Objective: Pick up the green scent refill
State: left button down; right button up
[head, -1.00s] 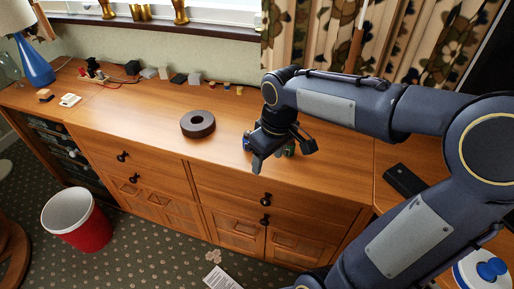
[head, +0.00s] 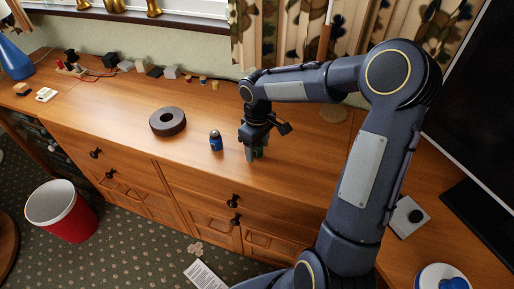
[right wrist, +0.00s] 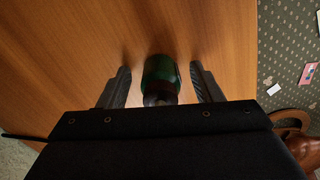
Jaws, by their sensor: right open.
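The green scent refill (right wrist: 160,78) stands on the wooden sideboard and shows in the right wrist view between the two fingers of my right gripper (right wrist: 161,88). The fingers are open, with a gap on each side of it. In the head view my right gripper (head: 254,152) points down at the sideboard top, and the green refill (head: 261,151) is mostly hidden behind the fingers. My left gripper is not in view.
Several small blocks and a cable line the back near the wall. A red and white bin (head: 62,211) stands on the floor. The sideboard's front edge is close to the gripper.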

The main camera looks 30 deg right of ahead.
jog(key=c, duration=1.1)
jog(key=shift+o, duration=0.2)
jog(key=shift+r, duration=0.1)
